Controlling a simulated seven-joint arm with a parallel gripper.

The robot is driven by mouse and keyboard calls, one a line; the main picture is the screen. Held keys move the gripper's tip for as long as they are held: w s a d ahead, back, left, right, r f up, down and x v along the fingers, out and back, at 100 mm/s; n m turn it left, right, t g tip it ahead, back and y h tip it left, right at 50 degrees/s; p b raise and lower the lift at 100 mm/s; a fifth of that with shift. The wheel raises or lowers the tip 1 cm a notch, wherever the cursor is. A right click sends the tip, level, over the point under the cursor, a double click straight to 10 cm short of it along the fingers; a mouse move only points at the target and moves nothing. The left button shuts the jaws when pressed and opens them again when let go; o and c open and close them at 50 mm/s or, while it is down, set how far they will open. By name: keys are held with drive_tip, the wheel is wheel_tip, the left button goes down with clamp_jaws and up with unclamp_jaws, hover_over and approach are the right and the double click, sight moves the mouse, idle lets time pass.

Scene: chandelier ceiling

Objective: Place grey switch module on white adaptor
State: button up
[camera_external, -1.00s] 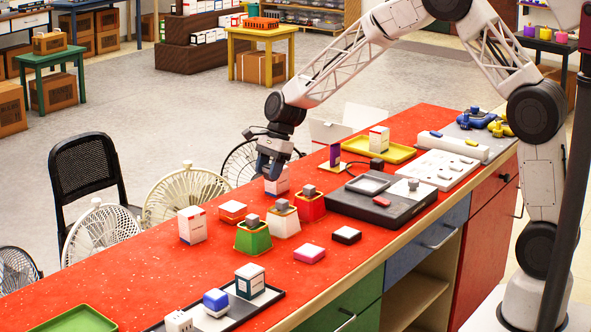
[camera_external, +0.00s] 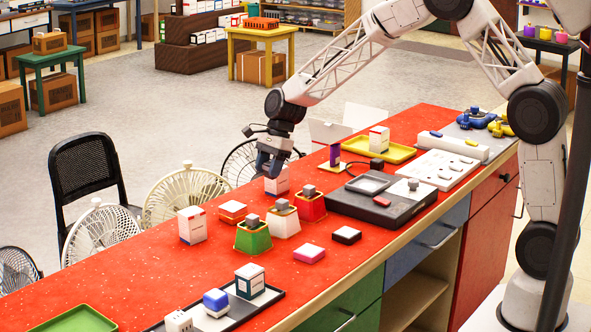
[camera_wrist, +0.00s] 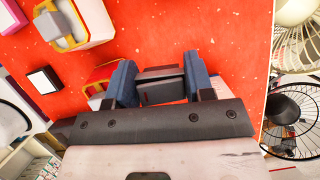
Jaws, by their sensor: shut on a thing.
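My gripper (camera_external: 270,172) is over the red counter, just above and in front of a white box (camera_external: 278,187). In the wrist view my gripper (camera_wrist: 160,84) has its blue fingers on either side of a dark grey block, the grey switch module (camera_wrist: 160,88), and is shut on it. The module is hard to make out in the external view. A white tapered base (camera_external: 284,225) with a grey cube on top stands between a green base (camera_external: 253,239) and a red base (camera_external: 311,208), which also carry grey cubes. I cannot tell which white piece is the adaptor.
A pink block (camera_external: 309,254) and a black-sided block with a light top (camera_external: 347,235) lie on the near side. A black device (camera_external: 372,207) is to the right.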

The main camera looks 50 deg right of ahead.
drive_tip(key=shift+r, duration=0.1)
wheel_tip(320, 180, up, 6)
drive_tip(key=s+a+n, duration=0.1)
drive_tip(key=s+a, duration=0.3)
drive_tip(key=a, duration=0.5)
drive_tip(key=s+a+n+g, duration=0.1)
drive_tip(key=s+a, duration=0.4)
drive_tip(key=a, duration=0.5)
drive_tip(key=s+a+n, duration=0.1)
drive_tip(key=s+a, duration=0.3)
drive_tip(key=a, duration=0.5)
drive_tip(key=s+a+n+g, duration=0.1)
drive_tip(key=s+a+n, duration=0.2)
drive_tip(key=s+a, duration=1.9)
drive_tip(key=f, duration=0.1)
drive_tip(key=s+f, duration=0.1)
drive_tip(key=f, duration=0.3)
drive_tip(key=shift+s+d+f, duration=0.1)
drive_tip(key=shift+s+d, duration=0.25)
drive_tip(key=shift+a, duration=0.1)
hover_over(176, 319)
drive_tip(key=shift+f, duration=0.75)
